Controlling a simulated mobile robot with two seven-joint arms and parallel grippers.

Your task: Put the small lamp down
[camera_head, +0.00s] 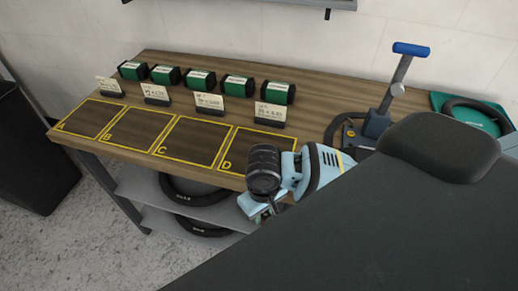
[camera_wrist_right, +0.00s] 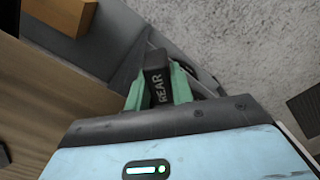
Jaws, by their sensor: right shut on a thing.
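My right gripper (camera_head: 262,210) is at the front edge of the wooden bench (camera_head: 300,112), beside square D. In the right wrist view its green fingers (camera_wrist_right: 158,88) are shut on the small lamp (camera_wrist_right: 156,66), a black block marked REAR. The lamp points past the bench edge, with the grey shelf and floor behind it. In the head view the lamp is mostly hidden and hard to make out. Yellow-outlined squares A (camera_head: 90,117), B (camera_head: 135,128), C (camera_head: 187,139) and D (camera_head: 255,150) are marked on the bench top and look empty. My left gripper is not in view.
Several green and black boxes (camera_head: 198,79) stand behind price cards (camera_head: 209,102). A blue-handled pump (camera_head: 398,85) and a green tray (camera_head: 455,103) are at the right. Tyres (camera_head: 190,188) lie on shelves below. A large dark shape (camera_head: 400,230) hides the lower right.

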